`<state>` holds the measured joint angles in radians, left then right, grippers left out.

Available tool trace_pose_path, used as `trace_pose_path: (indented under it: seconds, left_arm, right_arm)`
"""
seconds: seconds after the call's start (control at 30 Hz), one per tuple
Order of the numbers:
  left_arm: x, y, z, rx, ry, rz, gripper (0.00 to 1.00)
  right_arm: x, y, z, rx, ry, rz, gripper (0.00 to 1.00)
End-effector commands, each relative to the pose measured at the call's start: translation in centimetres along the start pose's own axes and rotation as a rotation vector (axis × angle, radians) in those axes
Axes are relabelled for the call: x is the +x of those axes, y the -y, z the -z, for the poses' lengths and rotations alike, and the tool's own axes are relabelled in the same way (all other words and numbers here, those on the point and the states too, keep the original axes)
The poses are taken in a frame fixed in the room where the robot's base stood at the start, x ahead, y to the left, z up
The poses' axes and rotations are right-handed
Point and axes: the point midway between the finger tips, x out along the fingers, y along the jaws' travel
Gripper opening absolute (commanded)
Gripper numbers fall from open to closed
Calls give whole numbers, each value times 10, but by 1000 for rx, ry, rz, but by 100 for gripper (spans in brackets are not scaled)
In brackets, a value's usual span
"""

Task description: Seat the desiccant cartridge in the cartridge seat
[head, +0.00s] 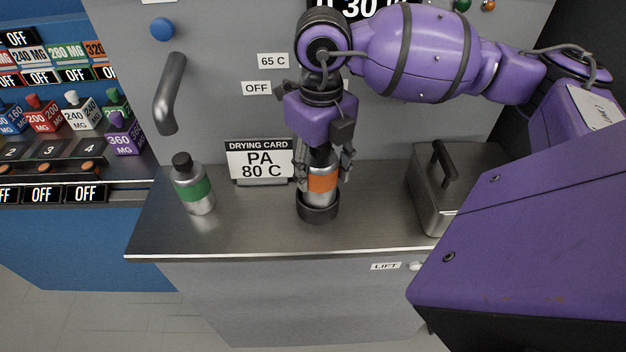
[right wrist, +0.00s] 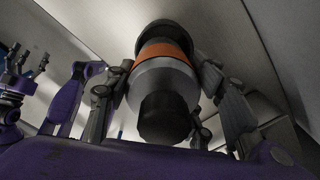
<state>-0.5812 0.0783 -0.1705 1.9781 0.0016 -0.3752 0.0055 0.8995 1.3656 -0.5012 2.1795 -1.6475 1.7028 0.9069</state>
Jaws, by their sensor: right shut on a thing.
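The desiccant cartridge (head: 322,182), a silver can with an orange band and a dark cap, stands upright in my right gripper (head: 324,170). The gripper's fingers are shut on it from both sides, below the dark cap. Its lower end is at the dark round cartridge seat (head: 318,212), whose ring surrounds it; I cannot tell how deep it sits. In the right wrist view the orange-banded cartridge (right wrist: 165,75) lies between the fingers, cap toward the camera. Purple and grey arm parts at the left of that view may be my left gripper (right wrist: 28,68); its state is unclear.
A green-banded can (head: 195,190) stands on the metal counter (head: 250,232) to the left. A drying card (head: 260,160) reads PA 80 C behind the seat. A grey lidded box (head: 437,195) stands to the right. Counter between the green-banded can and seat is clear in front.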

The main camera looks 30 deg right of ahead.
Motion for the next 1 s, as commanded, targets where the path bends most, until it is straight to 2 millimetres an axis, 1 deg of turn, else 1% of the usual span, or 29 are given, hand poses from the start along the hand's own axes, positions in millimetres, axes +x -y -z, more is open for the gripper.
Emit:
trace_pose_path:
  seconds: [0.03,0.07,0.1,0.2,0.27,0.43,0.47,0.57,0.6,0.87,1.0]
  left_arm:
    - [4,0,-11,1,13,1,70]
    - [5,1,-15,2,16,2,70]
    - [6,2,-18,3,18,5,70]
    - [9,8,-28,5,30,14,70]
    - [9,10,-30,6,31,18,70]
    - [8,10,-24,6,22,18,70]
    - [8,9,-23,7,20,17,70]
    - [8,9,-20,7,16,16,70]
    - [8,8,-20,7,15,16,70]
    - [8,7,-21,7,18,13,70]
    - [8,7,-23,7,22,13,70]
  right_arm:
    - [16,3,-5,2,-12,1,8]
    - [21,4,-8,3,-12,1,2]
    - [30,4,-6,1,-15,1,2]
    - [44,3,-5,0,-14,2,2]
    - [45,3,-5,0,-9,2,2]
    - [41,3,-6,0,-3,2,2]
    - [42,3,-6,0,-4,2,51]
    - [42,3,-6,0,-4,2,64]
    - [42,3,-6,0,-4,2,68]
    - [42,3,-6,1,-4,1,68]
    - [35,3,-7,1,-1,2,68]
